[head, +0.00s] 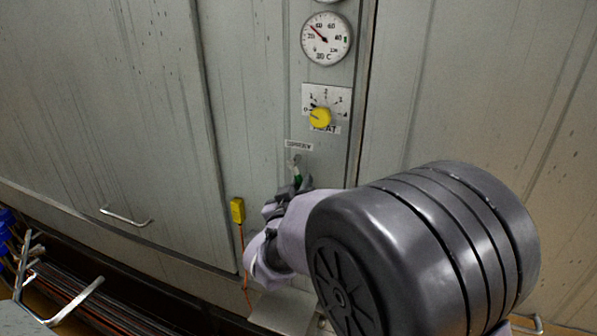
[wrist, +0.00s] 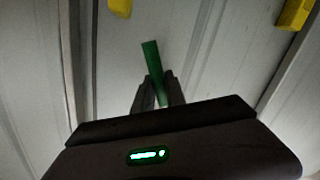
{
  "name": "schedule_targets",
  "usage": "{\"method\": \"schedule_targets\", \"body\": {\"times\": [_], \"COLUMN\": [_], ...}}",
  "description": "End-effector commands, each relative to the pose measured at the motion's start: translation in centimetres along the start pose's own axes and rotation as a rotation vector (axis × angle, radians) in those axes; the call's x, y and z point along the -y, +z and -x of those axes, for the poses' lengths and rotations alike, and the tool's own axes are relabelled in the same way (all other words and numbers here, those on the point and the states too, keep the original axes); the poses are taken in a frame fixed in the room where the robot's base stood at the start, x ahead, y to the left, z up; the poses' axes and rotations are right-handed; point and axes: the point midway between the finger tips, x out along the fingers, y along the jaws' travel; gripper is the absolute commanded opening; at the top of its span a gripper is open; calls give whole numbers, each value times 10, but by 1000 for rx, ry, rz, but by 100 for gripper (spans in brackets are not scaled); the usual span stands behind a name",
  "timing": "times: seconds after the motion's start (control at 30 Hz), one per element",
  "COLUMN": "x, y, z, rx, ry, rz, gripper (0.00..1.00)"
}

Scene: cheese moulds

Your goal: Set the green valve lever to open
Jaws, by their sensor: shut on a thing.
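The green valve lever (head: 297,179) is on the narrow grey panel strip, below a small white label. My arm hides most of it in the head view. In the wrist view the green lever (wrist: 152,62) stands nearly upright, its upper end leaning a little left. My gripper (wrist: 157,90) is shut on the lower part of the lever, one finger on each side. My gripper also shows in the head view (head: 296,187), partly hidden behind my wrist. I cannot read from these frames which setting the lever is at.
Above the lever are a yellow knob (head: 319,117) on a numbered scale and a round temperature dial (head: 326,39). A yellow box (head: 238,210) with an orange cable hangs to the left. A door handle (head: 126,217) and metal rails (head: 60,290) are further left.

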Motion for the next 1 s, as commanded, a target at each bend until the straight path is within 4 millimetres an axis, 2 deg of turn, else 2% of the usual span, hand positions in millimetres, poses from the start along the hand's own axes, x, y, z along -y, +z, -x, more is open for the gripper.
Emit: {"method": "schedule_targets", "body": {"times": [0.03, 0.5, 1.0], "x": [-5, -27, -42], "y": [-5, -12, -25], "z": [1, 5, 8], "rx": [12, 99, 177], "ry": [0, -1, -1], "rz": [40, 479, 889], "gripper": [0, 0, 0]}}
